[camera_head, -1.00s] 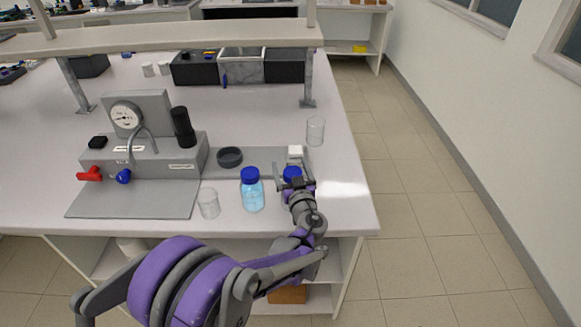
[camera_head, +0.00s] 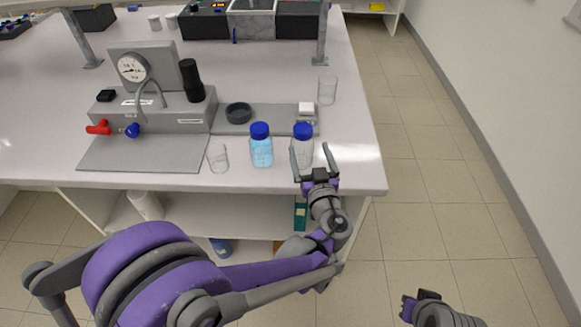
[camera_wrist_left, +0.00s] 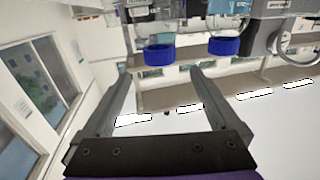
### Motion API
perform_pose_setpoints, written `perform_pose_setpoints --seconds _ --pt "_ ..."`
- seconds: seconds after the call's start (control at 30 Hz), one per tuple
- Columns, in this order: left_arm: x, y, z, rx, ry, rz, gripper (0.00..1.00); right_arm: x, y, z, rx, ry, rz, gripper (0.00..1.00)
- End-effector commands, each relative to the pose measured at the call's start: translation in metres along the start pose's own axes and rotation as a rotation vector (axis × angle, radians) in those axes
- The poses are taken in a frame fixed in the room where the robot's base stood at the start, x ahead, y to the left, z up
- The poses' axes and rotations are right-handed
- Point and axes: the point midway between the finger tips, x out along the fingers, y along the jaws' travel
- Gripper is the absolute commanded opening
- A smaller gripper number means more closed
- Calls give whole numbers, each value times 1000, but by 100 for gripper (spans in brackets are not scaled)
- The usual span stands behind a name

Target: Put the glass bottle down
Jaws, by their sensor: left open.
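A clear glass bottle with a blue cap (camera_head: 303,152) stands upright on the bench near its front edge. My left gripper (camera_head: 312,149) is open in front of it, its fingers pointing toward the bench. One finger overlaps the bottle's left side in the head view; contact cannot be told. In the left wrist view the picture is upside down, and a blue cap (camera_wrist_left: 159,54) lies beyond the spread, empty fingers (camera_wrist_left: 156,80). A second bottle with light-blue liquid (camera_head: 261,151) stands just left of the clear one. Part of my right arm shows at the bottom right; its fingers are unclear.
An empty beaker (camera_head: 217,158) stands left of the bottles, another (camera_head: 327,90) behind on the right. A dark round dish (camera_head: 238,113) and a white block (camera_head: 306,108) lie behind. The gauge rig (camera_head: 150,115) is at left. Bare bench (camera_head: 355,150) lies right.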

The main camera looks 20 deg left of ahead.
Motion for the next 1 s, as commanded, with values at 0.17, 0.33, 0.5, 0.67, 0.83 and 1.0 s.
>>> perform_pose_setpoints --seconds 0.17,0.33,0.5,0.67,0.83,1.0 --pt "0 -21 3 33 -63 -34 96 0 0 0 0 0 0 0" --pt "-15 -94 26 158 -348 -110 96 0 0 0 0 0 0 0" --pt "-73 -158 64 265 -722 -46 96 0 0 0 0 0 0 0" --pt "-140 -177 89 289 -965 150 96 0 0 0 0 0 0 0" --pt "-187 -173 99 271 -1060 343 96 0 0 0 0 0 0 0" --pt "-202 -168 101 260 -1075 423 96 0 0 0 0 0 0 0"
